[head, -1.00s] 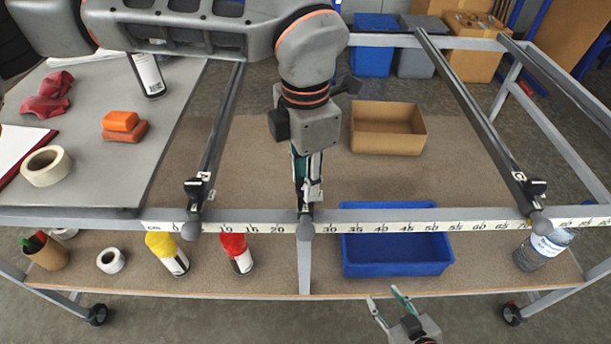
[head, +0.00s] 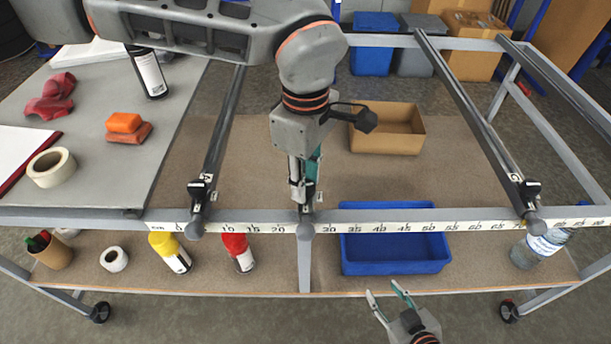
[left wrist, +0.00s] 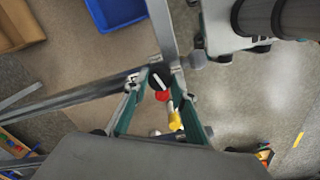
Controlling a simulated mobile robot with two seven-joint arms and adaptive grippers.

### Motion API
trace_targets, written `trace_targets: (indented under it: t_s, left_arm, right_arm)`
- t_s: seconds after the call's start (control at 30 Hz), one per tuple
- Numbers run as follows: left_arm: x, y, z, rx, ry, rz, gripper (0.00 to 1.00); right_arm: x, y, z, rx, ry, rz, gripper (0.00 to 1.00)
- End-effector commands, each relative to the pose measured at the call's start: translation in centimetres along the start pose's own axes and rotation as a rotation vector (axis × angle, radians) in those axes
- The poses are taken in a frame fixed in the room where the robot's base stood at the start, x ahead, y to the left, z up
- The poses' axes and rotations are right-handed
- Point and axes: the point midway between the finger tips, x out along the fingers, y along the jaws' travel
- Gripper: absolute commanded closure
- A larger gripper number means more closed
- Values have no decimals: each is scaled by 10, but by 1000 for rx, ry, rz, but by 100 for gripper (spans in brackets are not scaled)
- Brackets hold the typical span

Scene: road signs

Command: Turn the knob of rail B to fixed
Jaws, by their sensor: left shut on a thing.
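Three dark rails run to the front bar with the ruler. The left rail (head: 222,130) and the right rail (head: 470,105) each have a black knob near the front end. The middle rail, taken as rail B, is mostly hidden by my left arm in the head view; it shows in the left wrist view (left wrist: 85,93). My left gripper (head: 304,203) points down at its front end. In the left wrist view, its fingers close around a black knob with a white mark (left wrist: 158,78). The setting is not readable. My right gripper (head: 388,292) is open and empty before the frame.
A blue bin (head: 393,252), a red bottle (head: 237,251) and a yellow bottle (head: 170,252) stand on the lower shelf. A cardboard box (head: 388,128) lies behind, right of my left gripper. A grey tabletop (head: 100,180) with tape is at left.

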Motion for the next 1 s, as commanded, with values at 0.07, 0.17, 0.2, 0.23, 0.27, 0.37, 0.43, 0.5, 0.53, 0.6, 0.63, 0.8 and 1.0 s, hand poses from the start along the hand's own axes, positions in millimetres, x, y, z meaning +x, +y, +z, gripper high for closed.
trace_targets:
  t_s: [0.07,0.17,0.2,0.23,0.27,0.37,0.43,0.5,0.53,0.6,0.63,0.8,1.0]
  left_arm:
    - [-2,0,0,59,0,1,96]
    - [-1,0,0,126,0,0,96]
    - [-1,0,0,150,0,0,96]
    - [-1,0,0,166,0,0,96]
    - [-1,0,0,182,0,0,96]
    - [-1,0,0,225,0,0,96]
    - [-1,0,0,249,-1,1,96]
    - [-1,0,0,266,-1,1,96]
    - [-1,0,0,273,-1,1,96]
    - [-1,0,0,283,-1,1,96]
    - [-1,0,0,286,-1,1,96]
    - [0,0,0,295,-1,1,96]
    - [0,0,0,295,0,1,96]
  right_arm:
    - [-2,0,-3,0,1,0,60]
    - [-2,1,-5,0,2,0,60]
    - [-3,1,-5,0,2,1,60]
    - [-3,1,-6,-1,3,1,60]
    - [-3,1,-6,-1,3,1,60]
    - [-4,1,-8,-1,3,1,60]
    - [-4,1,-8,-1,4,1,60]
    - [-4,2,-9,-1,5,1,60]
    - [-5,2,-10,-1,6,1,60]
    - [-5,2,-10,-1,7,1,60]
    - [-5,2,-11,-1,7,1,60]
    - [-5,2,-11,-1,8,1,60]
    - [-5,2,-11,-1,8,2,60]
